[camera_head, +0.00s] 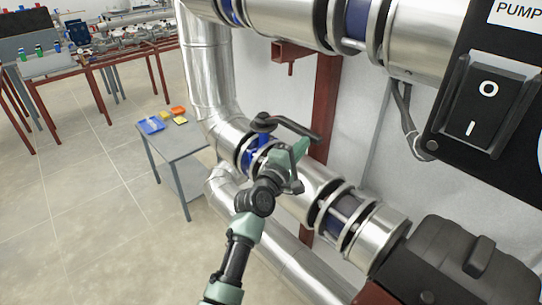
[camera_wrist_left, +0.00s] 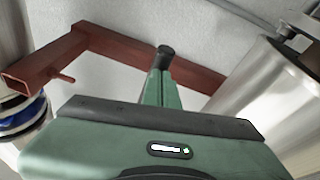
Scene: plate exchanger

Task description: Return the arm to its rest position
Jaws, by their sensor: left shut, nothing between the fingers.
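My left arm rises from the bottom of the head view, and its green left gripper (camera_head: 302,146) is in front of the pipe, by the blue valve (camera_head: 251,157). The valve's black lever (camera_head: 297,129) shows just above the gripper; I cannot tell whether they touch. In the left wrist view the fingers (camera_wrist_left: 164,58) are shut together with nothing between them, pointing toward a red-brown steel frame and a pale wall. Part of the valve is hidden behind my wrist. My right gripper is not in view.
Insulated silver pipes (camera_head: 207,75) run around the arm. A pump switch panel (camera_head: 487,95) and a black motor housing (camera_head: 465,265) are at the right. A small grey table (camera_head: 181,147) with coloured trays stands left. The floor (camera_head: 90,215) at the left is clear.

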